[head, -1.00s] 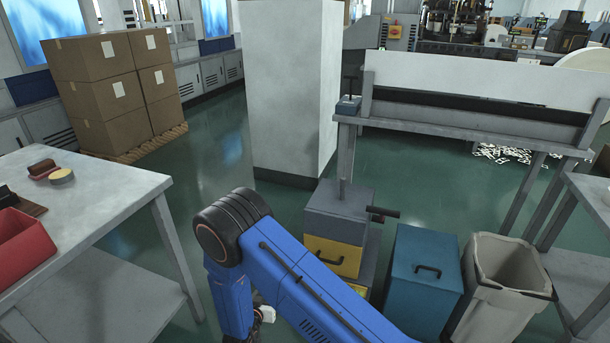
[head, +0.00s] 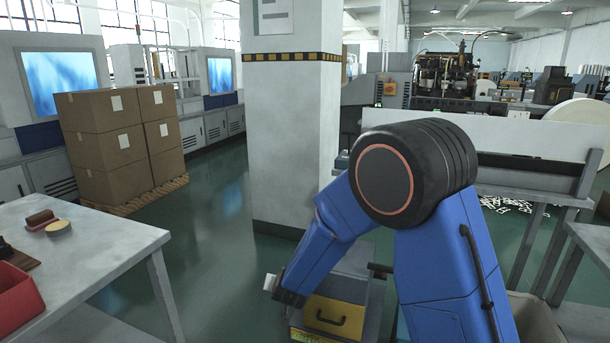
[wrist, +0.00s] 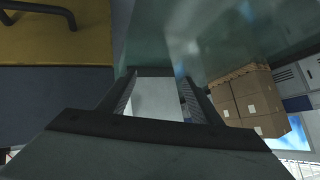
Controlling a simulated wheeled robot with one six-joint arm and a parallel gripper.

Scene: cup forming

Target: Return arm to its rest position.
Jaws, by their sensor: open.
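My blue arm with its black elbow joint is folded up at the centre right of the head view. In the head view its wrist end hangs in front of the grey and yellow drawer unit (head: 336,318), and most of my gripper is hidden there. In the wrist view my gripper (wrist: 160,82) shows as two dark fingers apart with nothing held between them. The green floor and the pale pillar show past the fingers. The yellow drawer front (wrist: 60,25) with its dark handle is at the upper left of the wrist view.
A white table (head: 90,240) with a red bin (head: 14,298) stands at left. Stacked boxes (head: 118,140) on a pallet are behind it, next to a pillar (head: 288,150). A grey bin (head: 540,325) is at lower right. Green floor is open between table and pillar.

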